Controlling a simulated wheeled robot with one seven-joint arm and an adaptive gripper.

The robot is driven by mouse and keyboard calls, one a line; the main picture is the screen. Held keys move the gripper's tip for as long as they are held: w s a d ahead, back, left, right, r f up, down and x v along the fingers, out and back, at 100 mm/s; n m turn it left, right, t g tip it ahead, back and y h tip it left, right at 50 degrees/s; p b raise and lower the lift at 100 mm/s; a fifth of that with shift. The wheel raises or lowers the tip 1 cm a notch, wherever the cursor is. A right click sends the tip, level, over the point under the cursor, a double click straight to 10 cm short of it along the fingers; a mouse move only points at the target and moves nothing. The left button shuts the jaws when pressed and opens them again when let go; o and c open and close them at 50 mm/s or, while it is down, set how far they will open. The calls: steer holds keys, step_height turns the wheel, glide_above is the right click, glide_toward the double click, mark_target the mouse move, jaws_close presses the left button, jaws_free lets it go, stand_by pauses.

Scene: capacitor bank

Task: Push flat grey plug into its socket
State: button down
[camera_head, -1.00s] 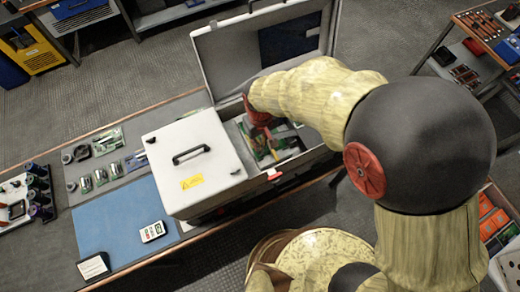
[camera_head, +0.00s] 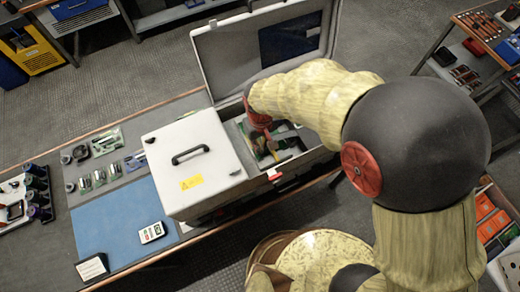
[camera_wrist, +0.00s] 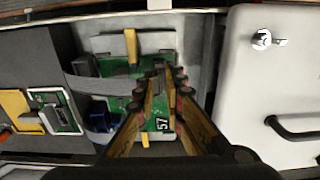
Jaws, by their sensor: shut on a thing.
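My gripper (camera_wrist: 166,82) reaches down into the open case, and its two fingers come close together over a green circuit board (camera_wrist: 157,119). A flat grey ribbon (camera_wrist: 100,84) runs from the left to the fingertips. The flat grey plug at its end is mostly hidden between the fingers, which are shut on it. The socket cannot be made out; the fingers cover that part of the board. In the head view my gripper is small and partly hidden by my wrist above the case's open bay (camera_head: 292,153).
A white box with a black handle (camera_head: 190,155) stands left of the bay. The raised case lid (camera_head: 235,62) is behind. In the wrist view, a blue part (camera_wrist: 101,114) and another small board (camera_wrist: 54,112) lie left of the fingers. A blue mat (camera_head: 115,222) lies on the bench.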

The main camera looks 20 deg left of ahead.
steer(key=shift+f+b, duration=0.35)
steer(key=shift+f, duration=0.25)
steer(key=c, duration=1.8)
jaws_free()
steer(key=shift+r, duration=0.1)
step_height(320, 180, up, 12)
